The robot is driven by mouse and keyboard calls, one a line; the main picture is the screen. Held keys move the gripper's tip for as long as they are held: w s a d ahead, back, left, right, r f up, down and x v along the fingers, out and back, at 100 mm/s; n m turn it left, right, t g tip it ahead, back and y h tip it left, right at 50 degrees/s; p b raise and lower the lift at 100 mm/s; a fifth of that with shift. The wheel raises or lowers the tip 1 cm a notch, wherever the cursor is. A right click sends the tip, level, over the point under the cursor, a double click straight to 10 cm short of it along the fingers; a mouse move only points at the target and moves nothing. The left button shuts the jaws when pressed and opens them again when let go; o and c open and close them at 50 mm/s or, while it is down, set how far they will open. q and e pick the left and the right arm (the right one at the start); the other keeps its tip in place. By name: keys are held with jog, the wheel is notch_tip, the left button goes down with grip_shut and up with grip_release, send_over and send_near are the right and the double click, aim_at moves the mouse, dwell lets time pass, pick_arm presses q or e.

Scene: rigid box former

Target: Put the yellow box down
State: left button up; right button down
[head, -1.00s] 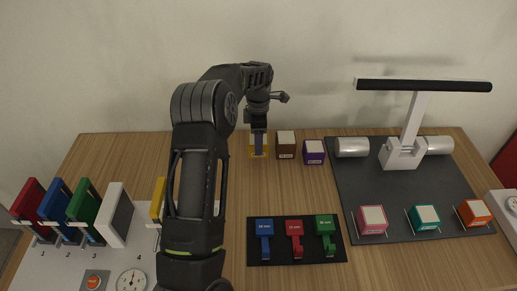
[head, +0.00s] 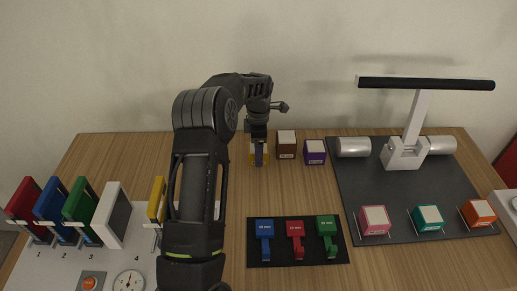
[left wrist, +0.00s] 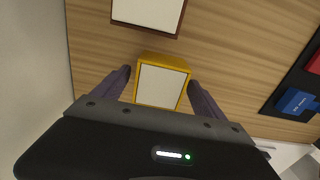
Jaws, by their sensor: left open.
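The yellow box (left wrist: 161,83) has a white top face and sits on the wooden table. It is at the left end of a row of boxes at the back, and in the head view the yellow box (head: 252,156) is mostly hidden behind my gripper. My left gripper (head: 258,160) reaches down over it. In the left wrist view my left gripper (left wrist: 160,84) is open, with one finger on each side of the box and a visible gap at the fingers. My right gripper is not in view.
A brown box (head: 286,147) and a purple box (head: 315,154) stand close to the right. A black mat (head: 340,257) with blue, red and green pieces lies in front. A grey board (head: 350,190) with a tall handled device (head: 410,130) is at the right.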

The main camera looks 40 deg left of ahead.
pick_arm(q)
jog(key=shift+r+p, duration=0.35)
jog(key=shift+r, duration=0.15)
notch_tip(320, 180, up, 3)
jog(key=shift+f+p, duration=0.15)
jog(key=shift+p, duration=0.7)
notch_tip(320, 180, up, 9)
jog(key=shift+f, duration=0.15)
jog(key=shift+f, duration=0.1)
